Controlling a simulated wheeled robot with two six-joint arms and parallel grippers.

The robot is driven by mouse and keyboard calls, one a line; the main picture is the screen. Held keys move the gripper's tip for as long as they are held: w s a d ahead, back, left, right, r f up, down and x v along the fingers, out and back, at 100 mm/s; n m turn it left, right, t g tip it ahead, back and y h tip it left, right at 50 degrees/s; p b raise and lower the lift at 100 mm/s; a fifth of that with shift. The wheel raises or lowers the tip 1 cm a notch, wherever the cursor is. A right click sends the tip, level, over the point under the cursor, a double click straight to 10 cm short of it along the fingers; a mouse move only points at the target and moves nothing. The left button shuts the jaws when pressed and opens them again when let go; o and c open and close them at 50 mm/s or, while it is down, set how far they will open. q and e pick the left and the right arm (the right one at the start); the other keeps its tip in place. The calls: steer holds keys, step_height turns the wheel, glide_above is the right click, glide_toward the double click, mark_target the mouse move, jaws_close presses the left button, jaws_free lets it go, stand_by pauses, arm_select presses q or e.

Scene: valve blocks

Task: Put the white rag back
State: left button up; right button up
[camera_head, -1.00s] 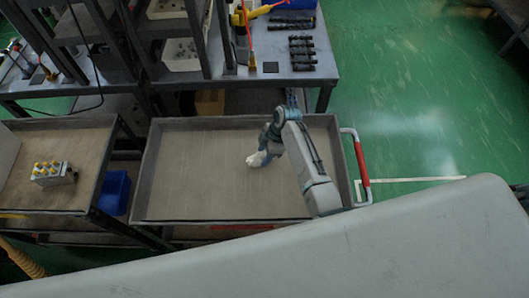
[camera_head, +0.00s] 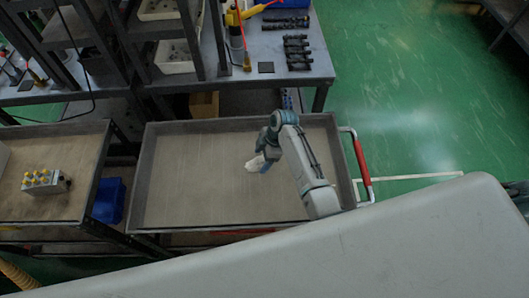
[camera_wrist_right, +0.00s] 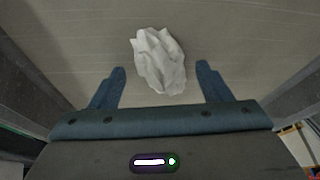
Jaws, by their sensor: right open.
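The white rag (camera_head: 256,165) lies crumpled on the bare floor of the grey tray cart (camera_head: 190,190), near its middle. In the right wrist view the rag (camera_wrist_right: 159,60) lies just beyond my fingertips, between their lines. My right gripper (camera_head: 266,158) is over the tray beside the rag, and my arm partly covers that area. In the right wrist view the right gripper (camera_wrist_right: 160,78) is open, with its two blue fingers apart and nothing held. My left gripper is in neither view.
A red handle (camera_head: 362,168) is at the cart's right end. A left table (camera_head: 25,205) carries a valve block with yellow caps (camera_head: 45,180). A blue bin (camera_head: 108,200) stands between. A workbench (camera_head: 285,65) with tools is behind. The tray's left part is clear.

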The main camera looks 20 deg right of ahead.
steer(key=shift+d+r, duration=0.2)
steer(key=shift+r, duration=0.2)
steer(key=b+v, duration=0.2)
steer(key=v, duration=0.9)
steer(key=shift+r, duration=0.1)
